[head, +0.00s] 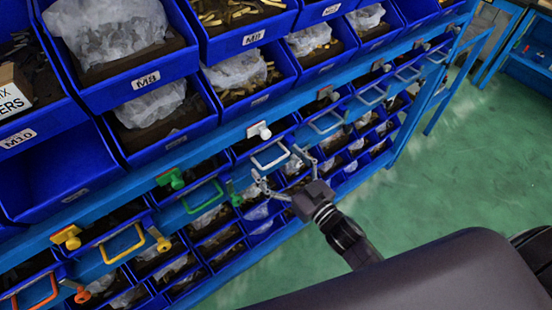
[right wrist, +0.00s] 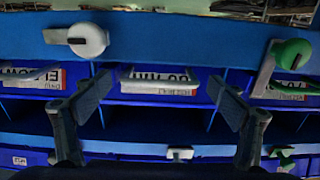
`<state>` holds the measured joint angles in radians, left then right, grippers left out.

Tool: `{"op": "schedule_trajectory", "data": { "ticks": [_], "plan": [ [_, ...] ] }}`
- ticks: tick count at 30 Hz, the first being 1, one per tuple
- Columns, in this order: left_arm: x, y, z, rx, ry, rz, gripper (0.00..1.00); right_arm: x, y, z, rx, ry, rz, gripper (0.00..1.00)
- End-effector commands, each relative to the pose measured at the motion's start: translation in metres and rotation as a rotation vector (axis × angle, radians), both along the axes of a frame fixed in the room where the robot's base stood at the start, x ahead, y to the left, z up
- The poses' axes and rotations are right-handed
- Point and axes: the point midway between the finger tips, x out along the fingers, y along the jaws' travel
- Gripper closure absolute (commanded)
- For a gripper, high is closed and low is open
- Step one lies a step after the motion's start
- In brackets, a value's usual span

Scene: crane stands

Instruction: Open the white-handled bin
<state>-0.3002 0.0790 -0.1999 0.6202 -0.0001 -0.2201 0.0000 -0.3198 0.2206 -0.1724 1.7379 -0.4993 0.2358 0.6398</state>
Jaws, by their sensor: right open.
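The white-handled bin is a blue bin in the rack's lower part, with a white loop handle (head: 270,158) on its front. A round white knob (head: 262,131) sits on the blue rail just above it. My right gripper (head: 277,166) is open, with one finger toward each end of the white handle. In the right wrist view, the white handle (right wrist: 160,75) lies between and beyond the two spread fingertips (right wrist: 160,98), over a label. I cannot tell whether a finger touches it. The white knob (right wrist: 88,40) is at the upper left there. My left gripper is not in view.
Neighbouring bins have a green handle (head: 201,196), a yellow handle (head: 122,243) and blue-grey handles (head: 326,122). A green knob (head: 171,178) and a yellow knob (head: 67,237) sit on the rail. Open blue bins with bagged hardware fill the shelf above. The green floor (head: 440,170) at right is clear.

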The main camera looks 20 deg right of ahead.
Motion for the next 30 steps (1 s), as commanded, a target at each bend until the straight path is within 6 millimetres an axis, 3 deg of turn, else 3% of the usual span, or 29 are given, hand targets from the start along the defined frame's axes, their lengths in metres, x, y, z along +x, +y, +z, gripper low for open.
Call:
{"op": "schedule_trajectory", "data": {
  "ticks": [10, 26, 30],
  "plan": [
    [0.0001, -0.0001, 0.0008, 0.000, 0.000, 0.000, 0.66, 0.0046, 0.0019, -0.0005, 0.000, 0.001, 0.000, 0.11],
    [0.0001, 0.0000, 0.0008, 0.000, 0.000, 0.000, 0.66, 0.0049, 0.0019, 0.0003, 0.000, -0.001, 0.000, 0.69],
    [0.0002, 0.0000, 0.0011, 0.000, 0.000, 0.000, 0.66, 0.0046, 0.0017, 0.0006, 0.000, -0.001, -0.001, 0.72]
  ]
}}
